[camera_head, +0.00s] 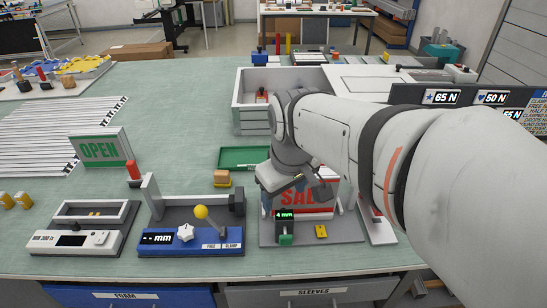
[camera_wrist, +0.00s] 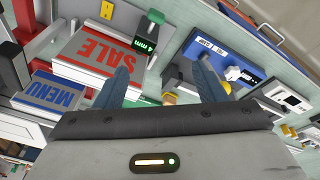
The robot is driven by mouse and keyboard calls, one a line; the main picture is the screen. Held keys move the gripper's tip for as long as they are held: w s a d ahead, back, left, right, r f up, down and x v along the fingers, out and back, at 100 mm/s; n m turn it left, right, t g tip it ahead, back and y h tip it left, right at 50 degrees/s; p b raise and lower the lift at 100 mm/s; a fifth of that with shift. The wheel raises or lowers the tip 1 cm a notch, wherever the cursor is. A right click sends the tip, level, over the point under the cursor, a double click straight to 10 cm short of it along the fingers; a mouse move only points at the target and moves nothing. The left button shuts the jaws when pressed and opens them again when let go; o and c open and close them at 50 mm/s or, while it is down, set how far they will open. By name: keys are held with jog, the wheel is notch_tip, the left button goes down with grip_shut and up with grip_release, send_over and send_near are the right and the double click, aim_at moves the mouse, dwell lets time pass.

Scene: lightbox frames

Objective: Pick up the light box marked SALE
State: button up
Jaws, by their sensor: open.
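One finger overlaps the edge of the SALE box in the wrist view, while the gap lies beside the box. I cannot tell whether they touch. In the head view my gripper (camera_head: 296,190) is at the box.
A green "4 mm" gauge (camera_head: 285,226) and a yellow tag (camera_head: 321,231) are close to the box. A blue clamp fixture (camera_head: 190,240) stands left. The OPEN box (camera_head: 102,149) is farther left. A blue MENU box (camera_wrist: 47,95) is beside SALE in the wrist view.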

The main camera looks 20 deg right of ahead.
jog(key=shift+o, duration=0.5)
jog(key=w+d+f+n+g+b, duration=0.1)
jog(key=w+d+f+n+b, duration=0.2)
jog(key=w+d+n, duration=0.3)
jog(key=w, duration=0.3)
jog(key=shift+w+f+g, duration=0.2)
jog(key=shift+w+g, duration=0.1)
jog(key=shift+w, duration=0.1)
jog(key=w+d+f+n, duration=0.1)
jog(key=d, duration=0.1)
jog(key=w+d+f+n+b, duration=0.1)
jog(key=w+d+n, duration=0.1)
jog(key=w+d+f+n+g+b, duration=0.1)
jog(key=w+d+n, duration=0.1)
jog(key=shift+w+f, duration=0.1)
jog(key=shift+w, duration=0.15)
jog(key=shift+w+d+f, duration=0.1)
jog(key=shift+w+f, duration=0.05)
jog(key=shift+f, duration=0.05)
notch_tip(320, 180, down, 7)
jog(key=shift+s+f+n, duration=0.2)
jog(key=shift+s+n, duration=0.05)
jog(key=shift+n, duration=0.05)
jog(key=shift+c, duration=0.4)
grip_shut()
